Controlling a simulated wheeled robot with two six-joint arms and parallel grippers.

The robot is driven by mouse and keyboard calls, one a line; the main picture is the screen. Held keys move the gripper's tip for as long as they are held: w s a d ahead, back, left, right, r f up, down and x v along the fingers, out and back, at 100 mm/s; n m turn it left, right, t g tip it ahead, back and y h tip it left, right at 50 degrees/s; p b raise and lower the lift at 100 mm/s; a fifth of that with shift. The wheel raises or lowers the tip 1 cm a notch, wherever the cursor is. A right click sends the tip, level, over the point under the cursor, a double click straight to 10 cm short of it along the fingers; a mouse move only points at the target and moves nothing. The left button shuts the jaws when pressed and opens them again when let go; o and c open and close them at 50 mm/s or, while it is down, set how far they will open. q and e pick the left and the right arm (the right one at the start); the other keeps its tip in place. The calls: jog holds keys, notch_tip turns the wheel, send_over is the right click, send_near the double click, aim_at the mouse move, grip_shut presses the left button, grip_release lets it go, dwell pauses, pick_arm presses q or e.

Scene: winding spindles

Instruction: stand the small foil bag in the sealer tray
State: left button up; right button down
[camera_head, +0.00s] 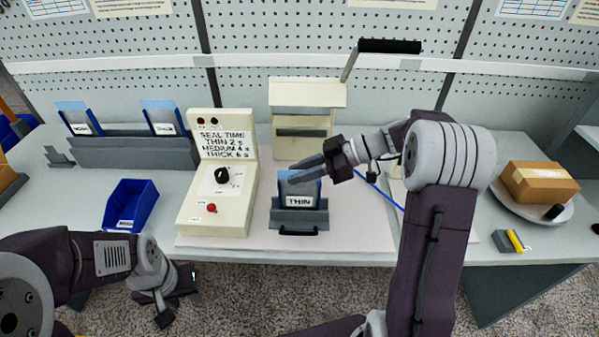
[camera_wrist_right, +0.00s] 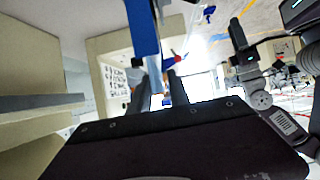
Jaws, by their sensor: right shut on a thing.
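The small foil bag (camera_head: 301,190), blue with a white THIN label, stands upright in the grey sealer tray (camera_head: 299,217) in front of the sealer. The tray's front wall hides the bag's bottom edge. My right gripper (camera_head: 303,179) reaches in from the right and is shut on the bag near its top. My left gripper (camera_head: 180,301) hangs in front of the table edge, open and empty, away from the bag.
The sealer (camera_head: 303,95) with its raised black-gripped lever stands behind the tray. A control box (camera_head: 222,195) with a dial is to the left. A blue bin (camera_head: 130,205) and a grey rack (camera_head: 125,152) with two other bags stand further left. A brown carton (camera_head: 540,182) is far right.

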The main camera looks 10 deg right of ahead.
jog(key=shift+f, duration=0.25)
jog(key=c, duration=1.1)
grip_release()
jog(key=shift+c, duration=0.2)
jog(key=v, duration=0.9)
jog(key=shift+b, duration=0.45)
